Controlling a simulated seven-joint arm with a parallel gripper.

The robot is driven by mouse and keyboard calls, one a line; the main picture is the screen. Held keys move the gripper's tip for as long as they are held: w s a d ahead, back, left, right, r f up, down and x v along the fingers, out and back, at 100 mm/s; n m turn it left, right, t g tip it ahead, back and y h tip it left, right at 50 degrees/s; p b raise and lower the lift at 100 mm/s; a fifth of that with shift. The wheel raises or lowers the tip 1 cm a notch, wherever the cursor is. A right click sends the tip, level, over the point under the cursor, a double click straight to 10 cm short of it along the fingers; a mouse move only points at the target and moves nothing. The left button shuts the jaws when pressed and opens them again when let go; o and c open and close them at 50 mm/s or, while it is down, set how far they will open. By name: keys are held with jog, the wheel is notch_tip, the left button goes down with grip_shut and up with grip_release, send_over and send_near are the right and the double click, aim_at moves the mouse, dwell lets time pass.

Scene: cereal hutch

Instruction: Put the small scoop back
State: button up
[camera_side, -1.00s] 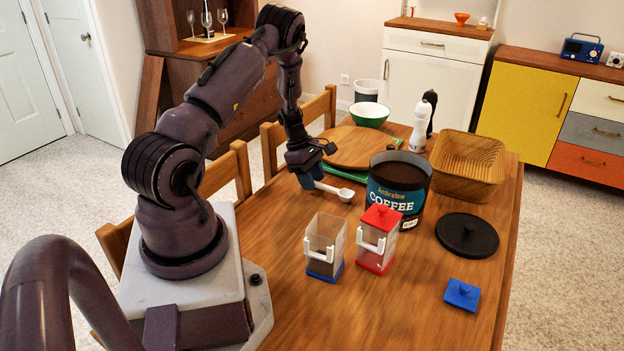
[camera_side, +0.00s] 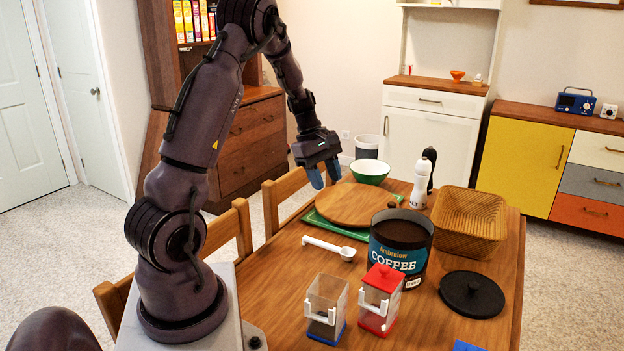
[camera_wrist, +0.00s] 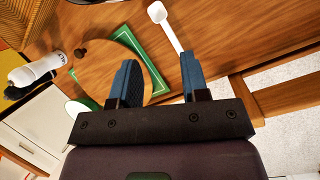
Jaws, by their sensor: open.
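The small white scoop (camera_side: 329,247) lies flat on the table to the left of the coffee tin. In the wrist view the scoop (camera_wrist: 166,25) shows beyond the fingers, its handle pointing toward the right finger. My gripper (camera_side: 322,174) is raised well above the table, behind the scoop and near the round wooden board. In the wrist view my gripper (camera_wrist: 158,85) has its two blue fingers apart with nothing held between them. The coffee tin (camera_side: 401,243) is open, with dark coffee inside. Its black lid (camera_side: 472,294) lies on the table at right.
A clear box with blue base (camera_side: 327,309) and a red-lidded box (camera_side: 380,299) stand in front of the tin. A blue lid (camera_side: 466,346) lies at the front. A round board (camera_side: 357,204), green bowl (camera_side: 370,171), mills (camera_side: 420,186) and basket (camera_side: 468,222) are behind.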

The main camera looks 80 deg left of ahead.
jog(key=d+r+m+y, duration=0.1)
jog(key=d+r+m, duration=0.5)
jog(key=d, duration=0.3)
jog(key=d+r+m, duration=0.5)
jog(key=d+r, duration=0.1)
jog(key=d, duration=0.3)
jog(key=s+d+r+m+t+y, duration=0.2)
jog(key=s+d+m, duration=0.7)
jog(key=d+m, duration=0.1)
jog(key=shift+s+d+r+m+t, duration=0.2)
jog(key=shift+s+r+m+t, duration=0.1)
jog(key=shift+s+m, duration=0.15)
